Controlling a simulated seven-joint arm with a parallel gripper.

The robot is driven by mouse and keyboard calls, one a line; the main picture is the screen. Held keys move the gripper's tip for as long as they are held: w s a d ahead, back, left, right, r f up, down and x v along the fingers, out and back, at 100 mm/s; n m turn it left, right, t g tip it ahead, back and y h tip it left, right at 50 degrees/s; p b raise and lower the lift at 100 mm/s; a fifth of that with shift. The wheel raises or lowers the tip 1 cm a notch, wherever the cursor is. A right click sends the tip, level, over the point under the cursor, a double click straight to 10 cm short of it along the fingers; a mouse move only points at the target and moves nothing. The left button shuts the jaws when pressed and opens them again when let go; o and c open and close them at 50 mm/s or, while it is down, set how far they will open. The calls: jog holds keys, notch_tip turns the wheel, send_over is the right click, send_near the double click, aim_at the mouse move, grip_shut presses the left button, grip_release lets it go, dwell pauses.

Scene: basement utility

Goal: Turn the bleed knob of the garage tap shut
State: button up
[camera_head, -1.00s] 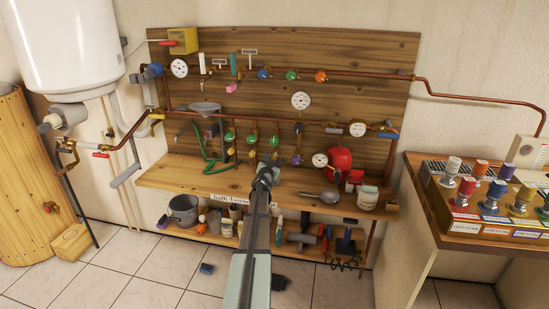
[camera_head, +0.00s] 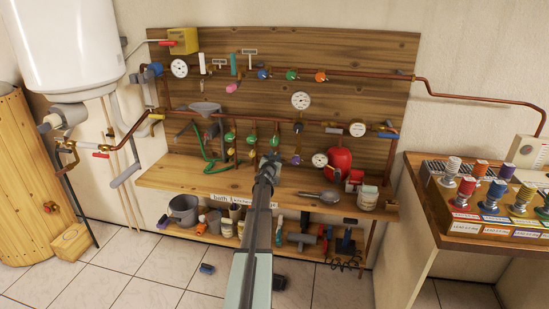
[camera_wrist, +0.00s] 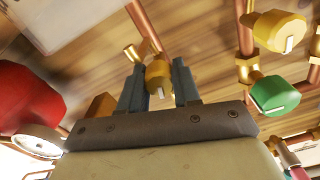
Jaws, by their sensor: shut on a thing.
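My gripper (camera_wrist: 159,82) has its two blue-grey fingers on either side of a small brass-coloured knob (camera_wrist: 158,74) and is shut on it. The knob sits at the end of a copper pipe branch and has a pale mark on its face. In the head view, my gripper (camera_head: 271,161) is at the lower pipes of the wooden board and hides this knob. A green knob (camera_wrist: 274,94) and another brass knob (camera_wrist: 279,30) are on the neighbouring pipe, apart from the fingers. I cannot read which tap is the garage one.
A red round vessel (camera_head: 339,160) and a gauge (camera_head: 320,160) are close by on the right. Green tap knobs (camera_head: 230,138) line the pipes to the left, with a green hose (camera_head: 209,162).

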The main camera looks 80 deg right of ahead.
jog(key=c, duration=0.4)
jog(key=shift+o, duration=0.2)
jog(key=shift+n, duration=1.7)
jog(key=o, duration=1.1)
jog(key=shift+c, duration=0.2)
jog(key=a, duration=1.3)
jog(key=shift+a, duration=0.4)
jog(key=shift+w, duration=0.1)
